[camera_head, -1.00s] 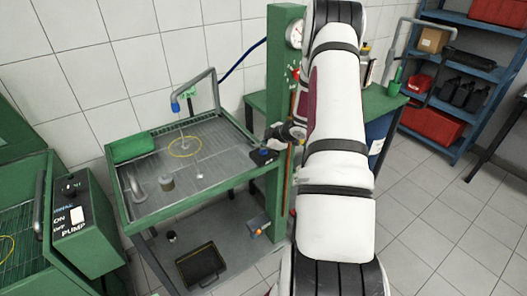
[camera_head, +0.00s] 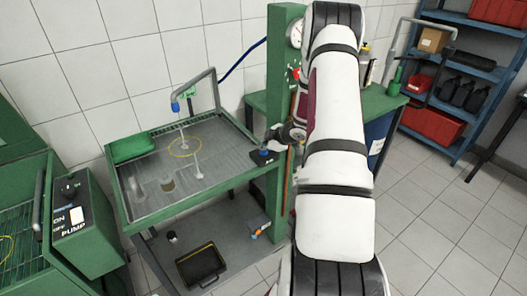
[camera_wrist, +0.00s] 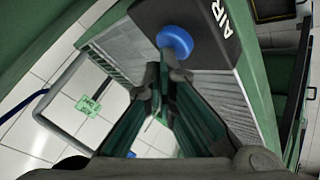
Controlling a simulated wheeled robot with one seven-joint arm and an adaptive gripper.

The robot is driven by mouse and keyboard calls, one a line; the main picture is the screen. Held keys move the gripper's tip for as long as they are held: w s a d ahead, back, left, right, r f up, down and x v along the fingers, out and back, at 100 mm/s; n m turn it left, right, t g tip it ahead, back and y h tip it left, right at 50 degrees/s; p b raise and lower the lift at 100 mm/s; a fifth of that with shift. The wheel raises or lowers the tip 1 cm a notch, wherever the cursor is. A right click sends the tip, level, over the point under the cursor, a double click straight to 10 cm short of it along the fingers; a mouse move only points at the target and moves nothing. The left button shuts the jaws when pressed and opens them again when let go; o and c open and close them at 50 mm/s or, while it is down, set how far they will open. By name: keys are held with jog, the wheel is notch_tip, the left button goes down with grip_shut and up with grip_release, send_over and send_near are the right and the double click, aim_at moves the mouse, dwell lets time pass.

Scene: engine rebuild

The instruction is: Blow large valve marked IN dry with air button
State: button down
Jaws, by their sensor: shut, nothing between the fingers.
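The blue air button (camera_wrist: 175,40) sits on a dark box marked AIR (camera_wrist: 215,18) in the wrist view. The box (camera_head: 263,157) is at the right edge of the green-framed wash table in the head view. My gripper (camera_wrist: 166,72) is shut and empty, its tips close by the button; I cannot tell whether they touch it. In the head view my gripper (camera_head: 277,138) is beside the box. Pale, slender stem-like pieces (camera_head: 197,165) stand at and near the yellow ring (camera_head: 184,146) under the blue-tipped nozzle (camera_head: 175,106). I cannot read an IN mark.
A green post (camera_head: 285,60) with a gauge stands close to my arm. Blue shelves (camera_head: 460,75) stand at right.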

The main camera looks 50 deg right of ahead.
aim_at(263, 153)
jog(key=shift+f, duration=0.25)
jog(key=shift+r, duration=0.1)
dwell(0.3)
jog(key=shift+r+p, duration=0.7)
jog(key=shift+r, duration=0.25)
jog(key=shift+s+r+p, duration=0.15)
jog(key=shift+r+p, duration=0.75)
jog(key=shift+r, duration=0.6)
jog(key=shift+r+p, duration=0.5)
jog(key=shift+r, duration=0.5)
dwell(0.6)
